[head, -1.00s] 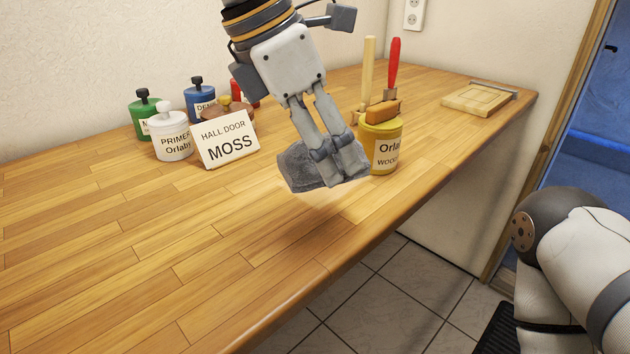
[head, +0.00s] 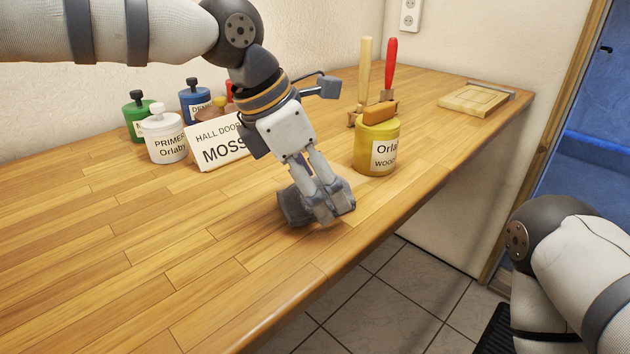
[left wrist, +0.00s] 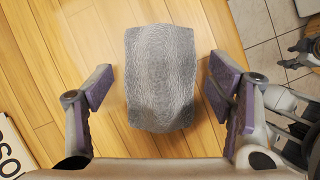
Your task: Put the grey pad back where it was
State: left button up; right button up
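The grey pad (head: 293,206) is a dark, rough block low over or on the wooden bench, left of the yellow tin. In the left wrist view the pad (left wrist: 160,78) lies between the fingers of my left gripper (left wrist: 165,92), with a visible gap on each side. The left gripper (head: 334,212) is open around it and points down; its fingers hide part of the pad in the head view. My right arm shows at the right of the head view, its gripper out of that picture. A small grey part at the left wrist view's right edge may be my right gripper.
The yellow tin (head: 372,160) with a brown-orange block on top stands right of the left gripper. A MOSS card (head: 217,150) and several paint pots stand behind left. A wooden board (head: 477,100) lies far right. The bench's front left is clear.

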pick_arm(q)
jog(key=v, duration=1.2)
jog(key=shift+p, duration=0.3)
jog(key=shift+r, duration=0.1)
